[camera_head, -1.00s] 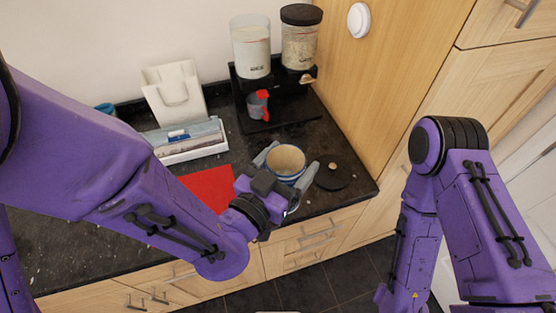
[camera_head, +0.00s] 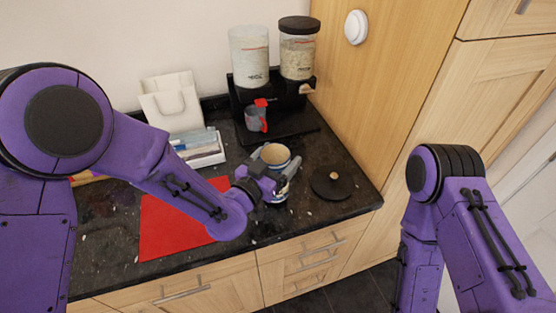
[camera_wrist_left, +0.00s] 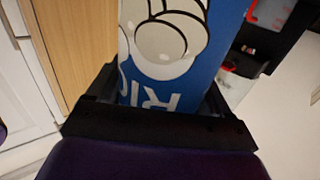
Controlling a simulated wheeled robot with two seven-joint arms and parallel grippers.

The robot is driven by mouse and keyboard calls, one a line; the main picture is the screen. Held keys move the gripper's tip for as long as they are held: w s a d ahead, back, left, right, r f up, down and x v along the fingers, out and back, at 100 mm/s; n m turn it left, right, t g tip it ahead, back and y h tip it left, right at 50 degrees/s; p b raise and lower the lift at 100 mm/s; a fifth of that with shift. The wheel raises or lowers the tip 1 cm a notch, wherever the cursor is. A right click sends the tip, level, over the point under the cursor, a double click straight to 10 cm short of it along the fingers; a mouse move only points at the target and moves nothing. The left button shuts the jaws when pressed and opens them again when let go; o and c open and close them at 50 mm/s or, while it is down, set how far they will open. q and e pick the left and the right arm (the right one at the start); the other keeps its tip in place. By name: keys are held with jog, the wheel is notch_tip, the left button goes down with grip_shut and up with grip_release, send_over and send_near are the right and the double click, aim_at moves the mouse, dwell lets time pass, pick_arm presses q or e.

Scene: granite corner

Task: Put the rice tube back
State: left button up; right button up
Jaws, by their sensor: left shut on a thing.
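The rice tube (camera_head: 275,157) stands open-topped near the front of the dark counter in the head view. Its inside looks tan; I cannot tell its contents. In the left wrist view the tube (camera_wrist_left: 165,45) is blue with a white cartoon figure and the letters "RI". My left gripper (camera_head: 275,168) is shut on it, one finger on each side. The gripper hides much of its body, and I cannot tell whether its base touches the counter. A round black lid (camera_head: 332,182) with a small knob lies to its right. My right gripper is out of view.
A black double dispenser (camera_head: 270,110) with two clear canisters stands at the back, a grey and red cup (camera_head: 256,118) under it. A white box (camera_head: 204,150) of packets and a white bag (camera_head: 172,102) stand left. A red mat (camera_head: 170,225) lies front left. A wooden cabinet wall bounds the right.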

pick_arm(q)
jog(key=shift+f, duration=0.7)
jog(key=shift+f, duration=0.1)
jog(key=o, duration=1.7)
jog(key=shift+r, duration=0.35)
jog(key=shift+b+v, duration=0.9)
jog(key=shift+v, duration=5.15)
